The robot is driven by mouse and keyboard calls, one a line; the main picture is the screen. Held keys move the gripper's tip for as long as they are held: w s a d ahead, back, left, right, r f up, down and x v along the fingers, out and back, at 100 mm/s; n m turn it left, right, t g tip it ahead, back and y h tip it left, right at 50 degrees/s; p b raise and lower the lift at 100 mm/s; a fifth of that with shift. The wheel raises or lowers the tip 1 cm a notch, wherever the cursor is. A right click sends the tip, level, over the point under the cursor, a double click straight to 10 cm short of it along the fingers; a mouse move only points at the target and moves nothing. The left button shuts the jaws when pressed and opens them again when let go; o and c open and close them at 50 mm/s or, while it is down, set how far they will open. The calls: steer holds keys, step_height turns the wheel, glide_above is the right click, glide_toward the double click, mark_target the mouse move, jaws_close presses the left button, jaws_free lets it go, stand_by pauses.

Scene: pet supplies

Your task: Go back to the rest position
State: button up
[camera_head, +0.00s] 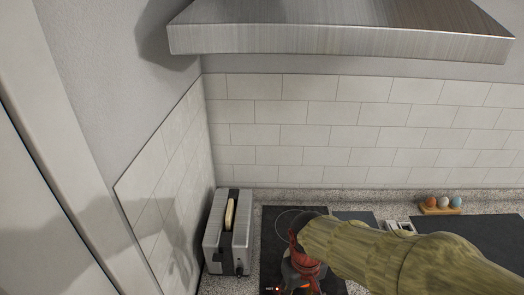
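My arm, with a mottled olive-yellow surface, reaches in from the lower right. At its end my gripper (304,272), in red and grey, points down over the dark cooktop (272,228). The fingers are partly hidden and small, so I cannot tell if they are open or shut, or if anything is between them.
A metal toaster (214,240) with a slice of bread (230,213) in its slot stands to the left. A wooden holder (440,211) with several eggs stands at the back right, near a dark panel (485,238). A steel range hood (340,38) hangs above.

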steer(key=s+d+r+m+t+b, duration=0.3)
steer(key=d+r, duration=0.6)
steer(key=r, duration=0.3)
steer(key=s+t+b, duration=0.1)
steer(key=s+t, duration=0.1)
steer(key=s, duration=0.1)
steer(key=shift+s+d+t, duration=0.25)
steer(key=shift+s+t, duration=0.05)
steer(key=shift+s, duration=0.1)
